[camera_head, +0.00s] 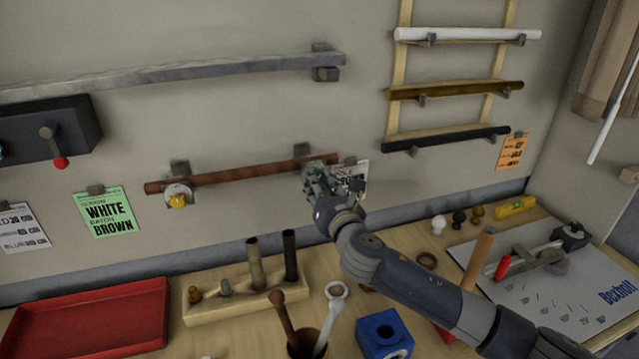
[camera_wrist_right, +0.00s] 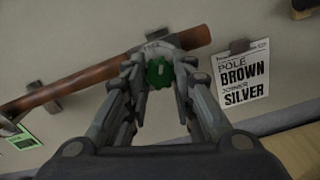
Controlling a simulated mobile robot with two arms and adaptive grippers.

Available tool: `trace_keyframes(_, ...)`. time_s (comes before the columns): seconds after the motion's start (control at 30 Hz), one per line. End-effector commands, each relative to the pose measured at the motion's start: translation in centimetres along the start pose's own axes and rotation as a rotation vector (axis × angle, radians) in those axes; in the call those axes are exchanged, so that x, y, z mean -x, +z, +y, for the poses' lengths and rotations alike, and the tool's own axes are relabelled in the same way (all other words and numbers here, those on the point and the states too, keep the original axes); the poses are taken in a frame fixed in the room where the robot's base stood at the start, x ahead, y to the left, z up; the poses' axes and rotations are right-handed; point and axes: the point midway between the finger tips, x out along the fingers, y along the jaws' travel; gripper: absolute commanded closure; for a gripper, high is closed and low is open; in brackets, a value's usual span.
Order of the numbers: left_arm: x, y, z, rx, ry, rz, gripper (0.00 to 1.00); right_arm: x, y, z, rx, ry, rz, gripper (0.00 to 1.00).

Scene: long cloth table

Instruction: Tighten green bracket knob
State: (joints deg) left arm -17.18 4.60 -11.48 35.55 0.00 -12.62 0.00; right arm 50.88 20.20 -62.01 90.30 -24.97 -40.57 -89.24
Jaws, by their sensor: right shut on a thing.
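The green bracket knob (camera_wrist_right: 160,73) is between the fingertips of my right gripper (camera_wrist_right: 160,82) in the right wrist view. The gripper is shut on the knob. In the head view my right gripper (camera_head: 318,180) reaches up to the wall bracket at the right end of the brown pole (camera_head: 240,174) and hides most of the knob and bracket. The pole also shows in the right wrist view (camera_wrist_right: 85,80), running behind the fingers. My left gripper is not in view.
A pole card (camera_wrist_right: 240,75) hangs right of the knob. Below are a red tray (camera_head: 85,318), a wooden block (camera_head: 235,306) with upright rods, a cup (camera_head: 305,345) with tools and a blue block (camera_head: 383,335). A black box with a red-tipped lever (camera_head: 50,130) is on the left wall.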

Motion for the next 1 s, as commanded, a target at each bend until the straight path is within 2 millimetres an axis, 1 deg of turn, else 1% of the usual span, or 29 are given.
trace_keyframes(0.1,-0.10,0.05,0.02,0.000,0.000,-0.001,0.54,0.03,-0.17,0.00,-0.117,-0.001,0.002,1.00)
trace_keyframes(1.0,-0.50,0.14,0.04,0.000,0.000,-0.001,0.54,0.02,0.00,0.26,-0.958,0.000,0.002,1.00)
